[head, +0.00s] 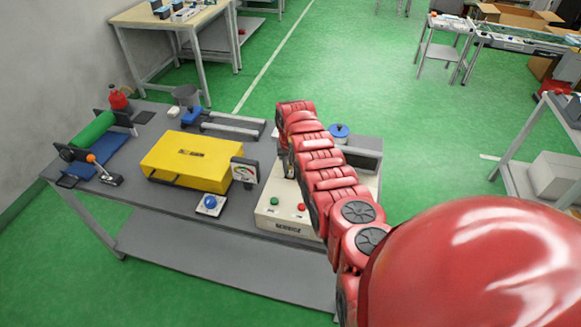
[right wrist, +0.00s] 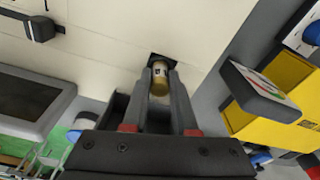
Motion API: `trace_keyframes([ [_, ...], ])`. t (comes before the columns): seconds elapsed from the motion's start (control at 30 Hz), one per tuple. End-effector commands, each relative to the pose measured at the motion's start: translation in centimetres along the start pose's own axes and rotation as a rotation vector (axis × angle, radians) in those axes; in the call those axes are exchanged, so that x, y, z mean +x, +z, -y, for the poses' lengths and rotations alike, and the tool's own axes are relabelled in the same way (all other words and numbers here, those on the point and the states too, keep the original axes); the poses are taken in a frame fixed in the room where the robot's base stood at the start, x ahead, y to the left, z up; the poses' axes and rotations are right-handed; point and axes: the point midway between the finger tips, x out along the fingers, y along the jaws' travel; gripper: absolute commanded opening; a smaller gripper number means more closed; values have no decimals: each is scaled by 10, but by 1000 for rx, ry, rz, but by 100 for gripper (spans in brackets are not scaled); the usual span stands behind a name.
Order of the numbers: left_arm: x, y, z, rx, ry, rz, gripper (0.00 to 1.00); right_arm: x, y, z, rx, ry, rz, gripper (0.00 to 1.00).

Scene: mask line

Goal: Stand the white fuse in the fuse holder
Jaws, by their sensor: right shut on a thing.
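My right gripper (right wrist: 160,78) is shut on a small cylinder, the fuse (right wrist: 161,71), in the right wrist view. The fuse shows a brass-coloured end and a pale band with dark print. Its far end is at a dark square opening or socket, the fuse holder (right wrist: 152,60), on the cream panel of the machine. I cannot tell how deep the fuse sits in it. In the head view my red right arm reaches over the machine (head: 266,213) and hides most of the gripper, fuse and holder. My left gripper is not in view.
The machine has green (head: 274,201) and red (head: 302,206) buttons and a dark screen (right wrist: 25,98). On the grey table are a yellow case (head: 188,160), a gauge (head: 244,171), a blue knob box (head: 210,204) and a green roller (head: 92,133). The table's front left is clear.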

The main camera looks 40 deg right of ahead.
Motion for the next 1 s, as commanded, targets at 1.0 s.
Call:
trace_keyframes([
  [1.0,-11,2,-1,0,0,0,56,13,1,0,0,-1,-2,39],
])
